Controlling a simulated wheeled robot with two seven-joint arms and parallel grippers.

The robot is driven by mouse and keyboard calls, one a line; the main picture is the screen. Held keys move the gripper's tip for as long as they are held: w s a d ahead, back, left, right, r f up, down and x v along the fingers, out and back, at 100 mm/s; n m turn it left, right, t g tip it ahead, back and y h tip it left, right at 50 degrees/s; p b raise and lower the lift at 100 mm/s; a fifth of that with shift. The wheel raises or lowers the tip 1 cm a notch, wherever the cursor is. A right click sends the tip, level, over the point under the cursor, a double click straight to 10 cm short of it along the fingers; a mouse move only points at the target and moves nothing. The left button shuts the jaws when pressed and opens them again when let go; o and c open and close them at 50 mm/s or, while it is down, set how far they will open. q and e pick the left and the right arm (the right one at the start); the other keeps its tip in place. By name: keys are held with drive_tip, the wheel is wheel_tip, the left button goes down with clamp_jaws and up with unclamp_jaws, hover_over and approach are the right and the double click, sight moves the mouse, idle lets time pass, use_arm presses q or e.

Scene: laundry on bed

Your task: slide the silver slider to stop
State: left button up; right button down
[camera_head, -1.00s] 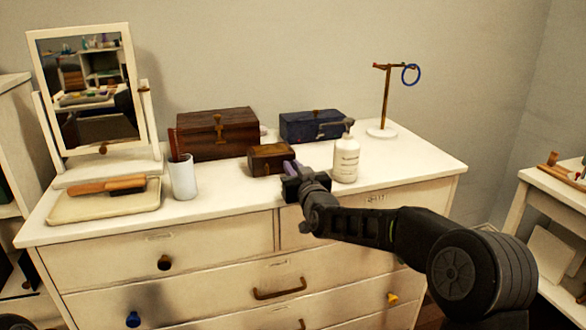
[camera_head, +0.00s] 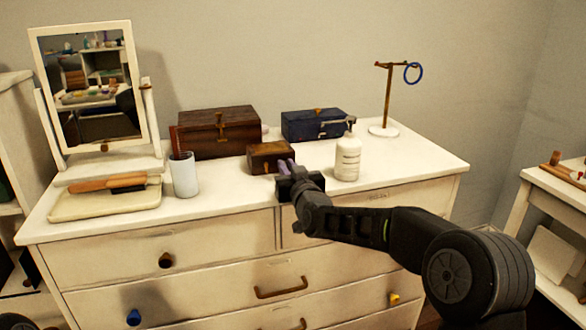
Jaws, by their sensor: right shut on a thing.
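The silver slider cannot be made out; nothing that is clearly it shows in the view. My right gripper (camera_head: 286,168) is at the right front corner of the small brown box (camera_head: 262,158), near the dresser's front edge. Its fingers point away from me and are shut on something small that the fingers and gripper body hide. I cannot tell whether they touch the box. My left gripper is not in view.
A white pump bottle (camera_head: 347,160) stands close right of my right gripper. Behind are a large brown box (camera_head: 240,137) and a dark blue box (camera_head: 300,127). A white cup (camera_head: 184,176) stands left. The dresser top (camera_head: 420,155) is clear at right.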

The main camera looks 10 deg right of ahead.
drive_tip(key=c, duration=1.4)
unclamp_jaws()
drive_tip(key=shift+d, duration=0.1)
drive_tip(key=shift+s, duration=0.1)
drive_tip(key=s, duration=0.7)
drive_tip(key=shift+s+d, duration=0.25)
drive_tip(key=shift+s, duration=0.05)
